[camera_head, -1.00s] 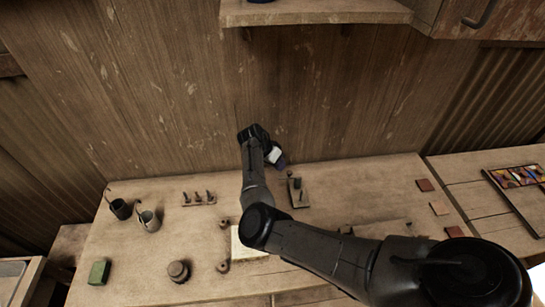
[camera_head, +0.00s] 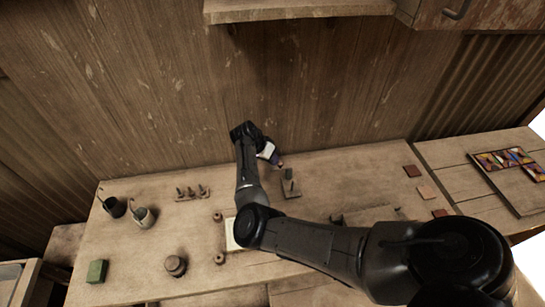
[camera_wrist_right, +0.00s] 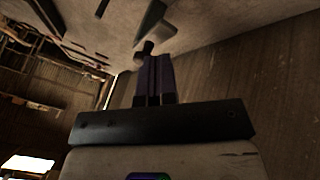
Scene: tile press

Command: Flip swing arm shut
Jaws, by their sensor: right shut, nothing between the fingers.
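My right gripper (camera_head: 279,163) is at the back edge of the workbench, close to the wooden wall. Its fingers (camera_wrist_right: 153,80) are shut and empty in the right wrist view. A small stand with a flat base and an upright post (camera_head: 289,184) is on the bench, just in front and to the right of the gripper. In the right wrist view a dark knob-like end (camera_wrist_right: 144,48) and a grey angled piece (camera_wrist_right: 151,20) show just past the fingertips; I cannot tell whether they touch. I cannot clearly make out the swing arm. My left gripper is out of view.
A pale square plate (camera_head: 231,243) is partly hidden by my right arm. Several small pegs on a block (camera_head: 192,193), two cups (camera_head: 143,217), a green block (camera_head: 97,271) and a round pot (camera_head: 175,266) stand left. Coloured tiles (camera_head: 427,191) lie right. A shelf (camera_head: 300,10) hangs above.

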